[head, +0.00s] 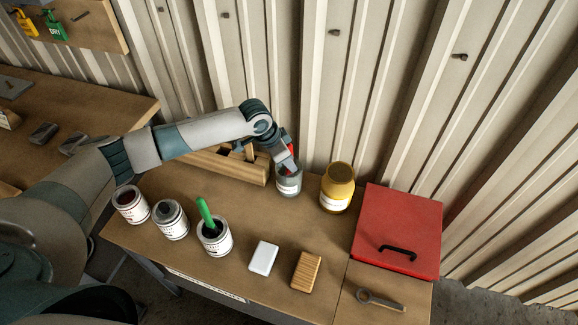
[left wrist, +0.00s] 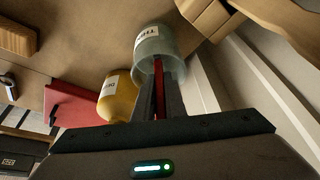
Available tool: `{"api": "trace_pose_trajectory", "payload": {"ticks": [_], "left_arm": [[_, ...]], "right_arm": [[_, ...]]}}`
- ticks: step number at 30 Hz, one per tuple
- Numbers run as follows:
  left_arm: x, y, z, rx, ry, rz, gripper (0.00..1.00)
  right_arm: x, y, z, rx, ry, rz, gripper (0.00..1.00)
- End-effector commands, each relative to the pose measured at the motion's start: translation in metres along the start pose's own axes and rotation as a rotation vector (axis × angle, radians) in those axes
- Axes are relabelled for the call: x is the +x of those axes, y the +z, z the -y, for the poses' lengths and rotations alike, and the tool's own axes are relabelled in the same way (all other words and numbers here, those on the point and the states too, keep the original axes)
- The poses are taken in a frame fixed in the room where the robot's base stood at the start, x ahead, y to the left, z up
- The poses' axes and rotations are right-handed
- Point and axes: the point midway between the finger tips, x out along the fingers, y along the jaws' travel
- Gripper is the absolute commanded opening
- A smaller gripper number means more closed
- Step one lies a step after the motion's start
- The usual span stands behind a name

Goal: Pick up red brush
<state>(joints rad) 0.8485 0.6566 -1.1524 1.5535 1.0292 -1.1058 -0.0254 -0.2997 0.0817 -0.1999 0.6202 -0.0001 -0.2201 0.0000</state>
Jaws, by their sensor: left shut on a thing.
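The red brush (left wrist: 159,88) shows as a red handle between my left gripper's fingers in the left wrist view. Its lower end goes into a translucent grey jar (left wrist: 154,45) with a white label. In the head view my left gripper (head: 288,168) reaches down over the same jar (head: 289,184) near the wall. A bit of the red handle (head: 290,149) shows beside the fingers. The gripper is shut on the handle. The brush's bristles are hidden in the jar. My right gripper is not in view.
A yellow jar (head: 337,188) stands close right of the grey jar, and a wooden rack (head: 228,165) close left. A red box (head: 398,229) is at the right. Several labelled cans, one holding a green-handled brush (head: 206,214), line the front left. The corrugated wall (head: 330,90) is close behind.

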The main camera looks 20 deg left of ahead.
Motion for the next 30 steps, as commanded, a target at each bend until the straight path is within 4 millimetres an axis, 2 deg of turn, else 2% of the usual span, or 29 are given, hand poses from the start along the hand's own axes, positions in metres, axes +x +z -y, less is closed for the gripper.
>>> {"api": "trace_pose_trajectory", "payload": {"ticks": [5,19,24,30], "left_arm": [[-0.014,-0.006,0.001,0.001,-0.002,-0.003,0.0],[-0.079,-0.034,0.001,0.001,-0.002,-0.003,0.0],[-0.089,-0.037,0.0,0.001,0.0,-0.002,0.0],[-0.09,-0.038,0.0,0.0,0.0,-0.001,0.0]], "right_arm": [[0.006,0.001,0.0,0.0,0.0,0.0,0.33],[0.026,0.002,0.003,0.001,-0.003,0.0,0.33],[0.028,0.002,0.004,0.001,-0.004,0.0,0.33],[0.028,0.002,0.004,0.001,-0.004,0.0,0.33]]}}
